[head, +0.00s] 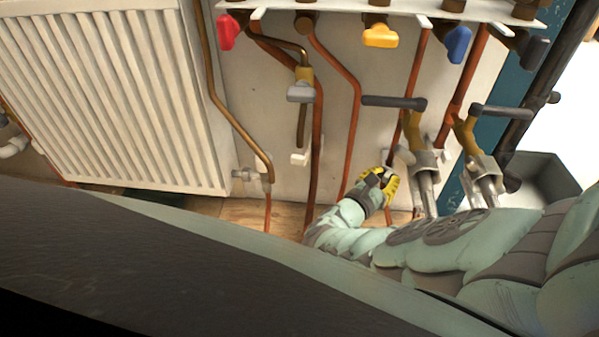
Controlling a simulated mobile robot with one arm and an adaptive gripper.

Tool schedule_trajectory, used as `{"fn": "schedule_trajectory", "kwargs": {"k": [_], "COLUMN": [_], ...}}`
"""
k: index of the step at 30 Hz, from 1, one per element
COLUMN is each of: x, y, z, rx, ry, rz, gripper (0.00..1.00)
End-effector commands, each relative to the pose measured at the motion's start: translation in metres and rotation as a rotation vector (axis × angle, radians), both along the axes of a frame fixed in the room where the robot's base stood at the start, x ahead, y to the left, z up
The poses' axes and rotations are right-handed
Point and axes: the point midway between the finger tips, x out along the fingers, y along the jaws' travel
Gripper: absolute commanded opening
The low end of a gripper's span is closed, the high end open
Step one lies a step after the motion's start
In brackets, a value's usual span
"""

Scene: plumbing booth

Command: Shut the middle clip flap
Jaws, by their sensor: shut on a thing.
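A white clip (388,157) sits on the wall panel at a copper pipe, right of another white clip (300,157) on the pipe to its left. I take the right one for the middle clip; a third clip is not clearly visible. My gripper (382,178), with yellow and black fingers, is just below this clip, right against the copper pipe. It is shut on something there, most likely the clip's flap. The fingers hide the flap, so its angle cannot be told.
Two valves with grey lever handles (394,102) stand close to the right of my gripper. A white radiator (110,90) fills the left. A manifold with red (228,32), yellow (380,36) and blue (458,44) handles is above. A grey bin (545,178) is far right.

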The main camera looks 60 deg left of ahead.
Motion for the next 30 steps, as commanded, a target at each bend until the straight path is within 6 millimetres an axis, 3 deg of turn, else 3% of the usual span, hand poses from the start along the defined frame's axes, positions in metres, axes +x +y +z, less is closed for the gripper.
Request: {"fn": "schedule_trajectory", "kwargs": {"k": [17, 30], "x": [0.0, 0.0058], "y": [-0.0015, -0.005], "z": [-0.0006, -0.0014], "rx": [-0.002, -0.003], "ry": [0.002, 0.0], "rz": [0.052, 0.241], "gripper": [0.0, 0.0]}}
